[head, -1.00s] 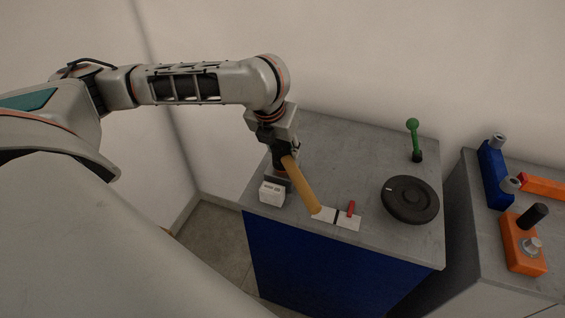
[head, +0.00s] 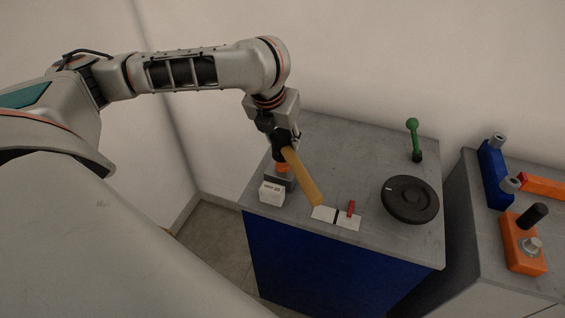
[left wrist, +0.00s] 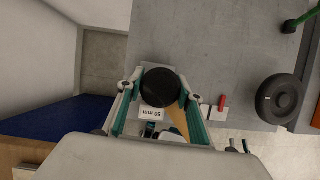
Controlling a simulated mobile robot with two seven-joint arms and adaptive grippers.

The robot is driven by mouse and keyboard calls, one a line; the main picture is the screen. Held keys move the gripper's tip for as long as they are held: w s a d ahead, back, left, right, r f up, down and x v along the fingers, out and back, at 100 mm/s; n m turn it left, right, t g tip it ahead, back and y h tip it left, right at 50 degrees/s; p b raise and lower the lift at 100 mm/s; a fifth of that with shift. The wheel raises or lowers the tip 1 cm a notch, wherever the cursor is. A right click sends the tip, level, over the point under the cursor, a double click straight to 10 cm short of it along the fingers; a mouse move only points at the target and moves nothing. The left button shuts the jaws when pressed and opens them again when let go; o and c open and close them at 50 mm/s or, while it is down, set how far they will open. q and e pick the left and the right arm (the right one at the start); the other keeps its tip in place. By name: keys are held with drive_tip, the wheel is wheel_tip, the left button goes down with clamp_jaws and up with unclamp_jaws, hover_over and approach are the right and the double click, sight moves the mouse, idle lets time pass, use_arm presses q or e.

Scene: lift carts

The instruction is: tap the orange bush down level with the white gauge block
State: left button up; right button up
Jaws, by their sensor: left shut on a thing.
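My left gripper (head: 287,141) is shut on a mallet with a pale wooden handle (head: 304,178) that slopes down to the right. The mallet's black head shows round in the left wrist view (left wrist: 160,86) and hides what lies under it. The orange bush (head: 284,168) shows just below the head, above a dark grey block (head: 286,184). I cannot tell whether head and bush touch. The white gauge block (head: 270,194) stands in front of the bush, at the table's left front corner; its "50 mm" label shows in the left wrist view (left wrist: 152,114).
White plates (head: 324,214) with a small red lever (head: 351,208) lie at the grey table's (head: 350,150) front edge. A black disc (head: 410,199) and a green-knobbed lever (head: 414,138) stand on the right. Another bench holds blue and orange fixtures (head: 524,242).

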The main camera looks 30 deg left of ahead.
use_arm(q)
drive_tip(key=shift+r, duration=0.25)
drive_tip(key=shift+f, duration=0.7)
idle(0.4)
drive_tip(key=shift+r, duration=0.1)
drive_tip(key=shift+r, duration=0.55)
wheel_tip(320, 180, down, 4)
drive_tip(key=shift+r, duration=1.3)
drive_tip(key=shift+r, duration=0.1)
